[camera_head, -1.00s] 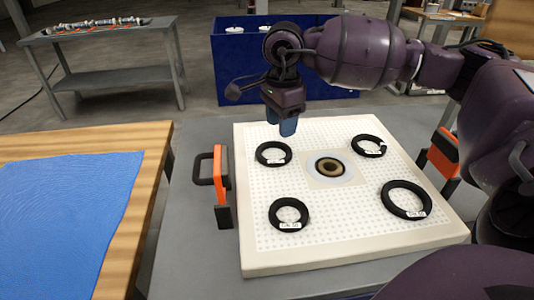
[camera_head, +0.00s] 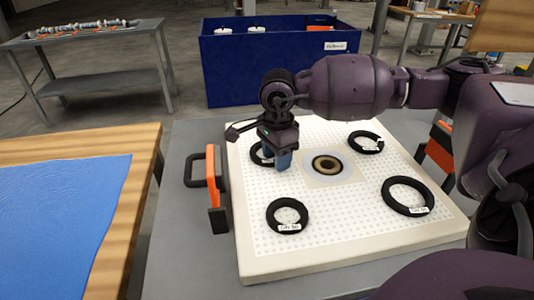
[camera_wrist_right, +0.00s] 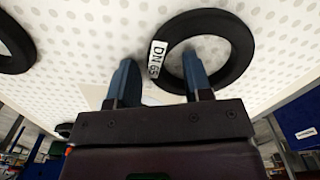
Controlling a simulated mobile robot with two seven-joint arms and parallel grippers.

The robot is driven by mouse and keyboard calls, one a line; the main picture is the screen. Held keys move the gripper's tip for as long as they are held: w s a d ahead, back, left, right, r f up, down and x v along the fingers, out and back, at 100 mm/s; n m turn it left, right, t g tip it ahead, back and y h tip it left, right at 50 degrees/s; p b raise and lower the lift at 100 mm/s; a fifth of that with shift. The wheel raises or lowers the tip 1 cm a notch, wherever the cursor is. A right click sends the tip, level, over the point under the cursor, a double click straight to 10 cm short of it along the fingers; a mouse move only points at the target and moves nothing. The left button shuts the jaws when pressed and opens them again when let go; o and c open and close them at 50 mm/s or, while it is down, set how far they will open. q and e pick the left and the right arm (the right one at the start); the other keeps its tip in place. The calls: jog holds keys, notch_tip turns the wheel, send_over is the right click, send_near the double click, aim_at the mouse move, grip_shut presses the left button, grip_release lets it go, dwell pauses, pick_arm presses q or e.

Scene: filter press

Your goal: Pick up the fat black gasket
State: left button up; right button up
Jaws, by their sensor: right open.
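Several black ring gaskets lie flat on a white perforated board (camera_head: 340,240): far left (camera_head: 254,155), near left (camera_head: 271,217), far right (camera_head: 351,142) and near right (camera_head: 387,194). Which is the fat one is hard to tell. My right gripper (camera_head: 283,160) points down over the far-left gasket and hides part of it. In the right wrist view my right gripper (camera_wrist_right: 158,62) is open and empty, with a gasket (camera_wrist_right: 243,45) labelled DN 65 ahead. One finger overlaps its hole and the other shows outside the ring. My left gripper is not in view.
A tan and dark ring (camera_head: 328,166) sits at the board's centre. Orange-and-black handles (camera_head: 214,178) flank the board. A blue-topped wooden table (camera_head: 60,215) is at left. A blue bin (camera_head: 280,75) and a grey bench (camera_head: 95,60) stand behind.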

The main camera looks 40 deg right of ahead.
jog(key=shift+r, duration=0.1)
jog(key=shift+c, duration=1.7)
jog(key=c, duration=0.5)
grip_shut()
notch_tip(320, 180, up, 20)
jog(key=p, duration=0.3)
